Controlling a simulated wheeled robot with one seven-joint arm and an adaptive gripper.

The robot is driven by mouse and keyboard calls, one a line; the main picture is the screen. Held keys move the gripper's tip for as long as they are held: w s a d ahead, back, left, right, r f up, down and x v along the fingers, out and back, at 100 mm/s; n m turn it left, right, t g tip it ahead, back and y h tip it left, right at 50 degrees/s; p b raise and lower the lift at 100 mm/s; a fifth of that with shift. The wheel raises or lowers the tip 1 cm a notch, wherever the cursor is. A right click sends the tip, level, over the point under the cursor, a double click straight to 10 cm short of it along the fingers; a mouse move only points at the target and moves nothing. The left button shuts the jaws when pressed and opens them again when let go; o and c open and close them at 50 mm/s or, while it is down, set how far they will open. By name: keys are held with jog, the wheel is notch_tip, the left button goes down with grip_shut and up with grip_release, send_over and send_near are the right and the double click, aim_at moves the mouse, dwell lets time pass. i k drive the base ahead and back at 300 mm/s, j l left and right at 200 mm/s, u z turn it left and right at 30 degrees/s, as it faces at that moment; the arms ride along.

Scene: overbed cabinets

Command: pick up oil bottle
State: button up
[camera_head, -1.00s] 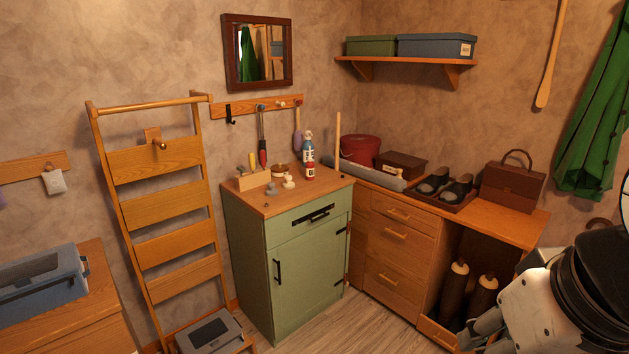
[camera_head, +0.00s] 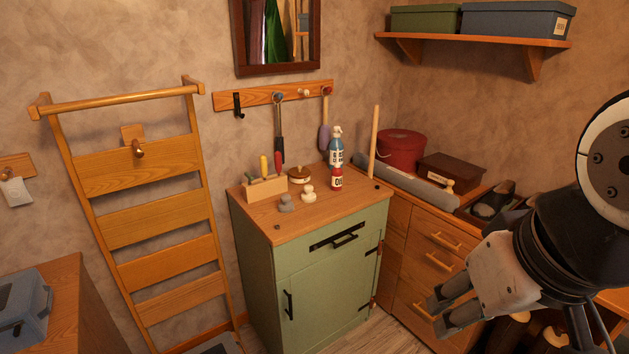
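A red bottle (camera_head: 337,178) with a white label stands on the wooden top of the green cabinet (camera_head: 372,188), near its back right; the label seems to begin with "O". A blue bottle (camera_head: 337,152) with a white-and-red top shows directly behind or above it, and I cannot tell exactly how the two are separated. My gripper (camera_head: 436,314) is at the lower right, in front of the drawers and well apart from the bottles. Its two grey fingers are spread with a gap and nothing between them.
A wooden block with handles (camera_head: 266,188), a small brown pot (camera_head: 299,174) and small grey (camera_head: 286,203) and pale (camera_head: 308,193) pieces share the cabinet top. A wooden rod (camera_head: 374,143) stands upright right of the bottles. A wall shelf (camera_head: 490,41) overhangs the right-hand counter.

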aim_at(337, 172)
jog(key=i+l+u, duration=0.4)
jog(key=i+l, duration=0.85)
jog(key=i, duration=0.05)
